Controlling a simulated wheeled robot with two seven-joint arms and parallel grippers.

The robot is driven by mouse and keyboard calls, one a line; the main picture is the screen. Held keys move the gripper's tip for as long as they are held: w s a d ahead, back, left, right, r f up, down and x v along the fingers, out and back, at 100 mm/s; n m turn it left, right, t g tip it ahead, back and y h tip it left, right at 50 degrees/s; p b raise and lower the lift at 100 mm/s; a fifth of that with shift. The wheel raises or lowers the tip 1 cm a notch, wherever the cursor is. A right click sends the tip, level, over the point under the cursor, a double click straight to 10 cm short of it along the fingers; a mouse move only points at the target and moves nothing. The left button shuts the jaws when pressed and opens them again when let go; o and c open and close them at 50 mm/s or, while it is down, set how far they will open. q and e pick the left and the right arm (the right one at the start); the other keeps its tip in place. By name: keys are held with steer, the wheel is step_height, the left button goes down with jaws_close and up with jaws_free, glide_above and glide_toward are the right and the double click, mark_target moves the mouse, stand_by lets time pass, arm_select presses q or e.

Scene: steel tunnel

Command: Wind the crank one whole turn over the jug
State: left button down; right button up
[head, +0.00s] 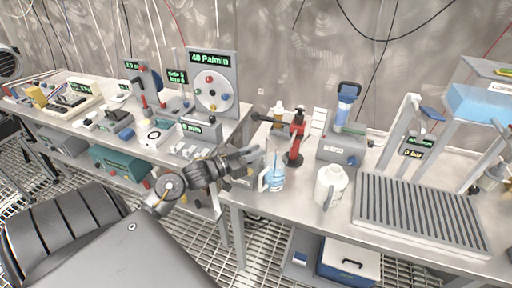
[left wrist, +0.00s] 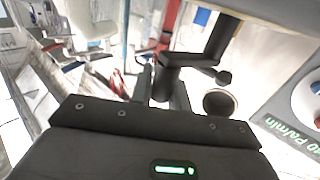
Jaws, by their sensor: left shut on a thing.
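A red post (head: 297,132) with a dark base stands near the back edge of the right bench. A clear jug (head: 274,178) with blue liquid and a white handle stands in front of it. My left gripper (head: 256,158) is beside the jug, on its left. In the left wrist view, a black bent crank (left wrist: 204,58) runs down between the fingers of my left gripper (left wrist: 163,92), which is shut on its handle. The handle's lower end is hidden. In the head view the grip itself is too small to make out. My right gripper is not in view.
A white bottle (head: 330,185) and a ribbed grey tray (head: 425,212) stand right of the jug. A grey box with a blue-topped cylinder (head: 347,105) is behind. The left bench holds a gauge panel (head: 213,85) and several instruments. A gap lies between the benches.

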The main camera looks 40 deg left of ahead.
arm_select(q)
steer(key=c, duration=1.3)
jaws_free()
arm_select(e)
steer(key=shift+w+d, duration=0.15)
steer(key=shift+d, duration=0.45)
arm_select(q)
steer(key=shift+b+v, duration=0.85)
steer(key=shift+v, duration=4.6)
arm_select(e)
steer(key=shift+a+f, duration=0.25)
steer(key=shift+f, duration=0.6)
arm_select(q)
steer(key=shift+w, duration=0.1)
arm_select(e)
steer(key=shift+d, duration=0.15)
